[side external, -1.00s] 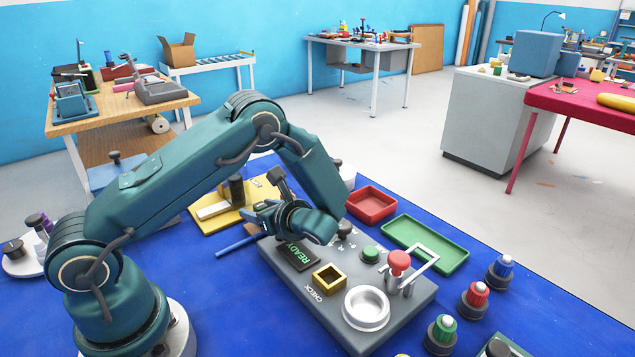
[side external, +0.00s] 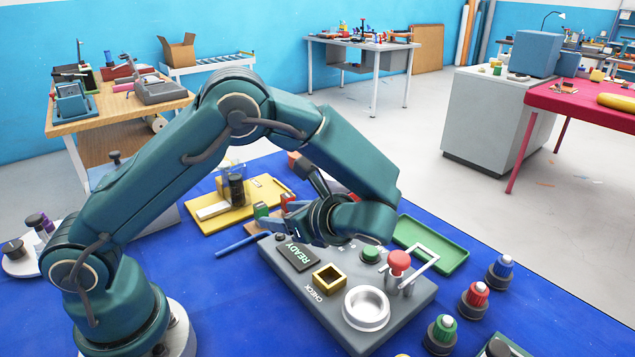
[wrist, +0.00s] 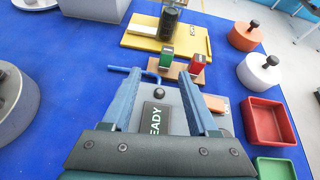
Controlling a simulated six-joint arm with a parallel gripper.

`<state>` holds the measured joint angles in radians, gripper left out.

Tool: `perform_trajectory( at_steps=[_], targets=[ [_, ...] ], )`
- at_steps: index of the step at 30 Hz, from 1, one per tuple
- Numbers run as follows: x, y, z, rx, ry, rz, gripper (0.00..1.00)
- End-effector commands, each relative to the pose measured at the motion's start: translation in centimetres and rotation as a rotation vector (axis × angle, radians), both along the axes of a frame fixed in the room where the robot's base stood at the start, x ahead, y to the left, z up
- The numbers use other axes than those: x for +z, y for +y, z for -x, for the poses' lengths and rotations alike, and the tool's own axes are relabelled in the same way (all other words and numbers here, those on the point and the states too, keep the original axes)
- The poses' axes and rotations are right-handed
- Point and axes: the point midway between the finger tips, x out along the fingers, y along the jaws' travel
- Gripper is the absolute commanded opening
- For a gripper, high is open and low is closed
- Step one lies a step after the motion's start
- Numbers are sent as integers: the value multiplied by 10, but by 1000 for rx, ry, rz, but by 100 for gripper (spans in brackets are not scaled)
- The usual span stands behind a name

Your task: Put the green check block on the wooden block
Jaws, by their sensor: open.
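A small green block (wrist: 166,56) stands upright at the left of a flat brown wooden piece (wrist: 180,75) in the wrist view. A red block (wrist: 195,63) stands beside it at the right. The green block also shows in the side view (side external: 260,210), just beyond my gripper (side external: 279,216). I cannot read a check mark on it. In the wrist view my gripper (wrist: 160,76) is open and empty, its two blue fingers wide apart. The green and red blocks lie ahead of the fingertips, apart from them. The side view mostly hides the wooden piece behind my gripper.
The grey panel (side external: 418,292) carries a READY plate, a gold square frame (side external: 329,278), a silver ring and a red knob. A yellow board (wrist: 140,38) with a dark cylinder stands beyond the blocks. A red tray (wrist: 270,122) and white weight (wrist: 258,73) are at right.

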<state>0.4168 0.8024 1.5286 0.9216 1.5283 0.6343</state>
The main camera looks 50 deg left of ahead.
Motion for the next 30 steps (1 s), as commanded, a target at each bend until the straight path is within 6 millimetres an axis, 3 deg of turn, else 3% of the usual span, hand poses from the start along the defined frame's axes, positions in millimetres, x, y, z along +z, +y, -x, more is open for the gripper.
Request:
perform_trajectory(
  at_steps=[8,18,30],
  targets=[
    [32,-7,44,295,-317,354,60],
    [60,-41,91,700,-761,782,60],
    [79,-77,112,1073,-1164,1159,60]
  ],
)
